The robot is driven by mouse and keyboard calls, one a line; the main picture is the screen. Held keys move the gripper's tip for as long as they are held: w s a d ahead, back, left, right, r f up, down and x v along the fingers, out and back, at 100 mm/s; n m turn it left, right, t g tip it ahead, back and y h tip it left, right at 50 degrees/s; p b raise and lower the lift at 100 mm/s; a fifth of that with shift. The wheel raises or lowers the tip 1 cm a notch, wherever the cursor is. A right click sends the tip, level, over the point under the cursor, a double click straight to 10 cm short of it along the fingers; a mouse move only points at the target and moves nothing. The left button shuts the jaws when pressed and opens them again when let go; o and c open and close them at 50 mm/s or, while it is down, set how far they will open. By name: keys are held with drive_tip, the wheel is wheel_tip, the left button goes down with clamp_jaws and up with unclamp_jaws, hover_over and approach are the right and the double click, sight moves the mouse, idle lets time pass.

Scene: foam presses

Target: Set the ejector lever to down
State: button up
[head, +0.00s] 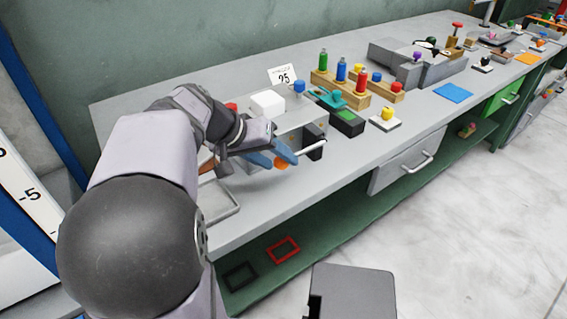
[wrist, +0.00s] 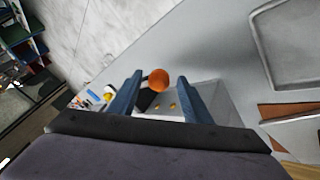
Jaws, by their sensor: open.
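An orange ball knob (head: 281,164), which looks like the end of the ejector lever, shows at the front of a grey press (head: 292,121) on the bench. The lever's arm is mostly hidden, so I cannot tell its angle. My gripper (head: 279,158) has blue fingers and is open at the knob. In the wrist view the knob (wrist: 159,80) appears between the two spread fingertips of my gripper (wrist: 159,75), with a gap on each side. I see no clear contact. My own arm hides part of the press in the head view.
A pale bar handle (head: 312,147) sticks out just right of my fingers. A shallow grey tray (wrist: 290,84) lies beside the press. Green and black box (head: 347,123), yellow-knobbed block (head: 385,119) and bottle rack (head: 341,89) stand to the right. The bench front edge is close.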

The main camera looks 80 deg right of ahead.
drive_tip(key=shift+v, duration=1.25)
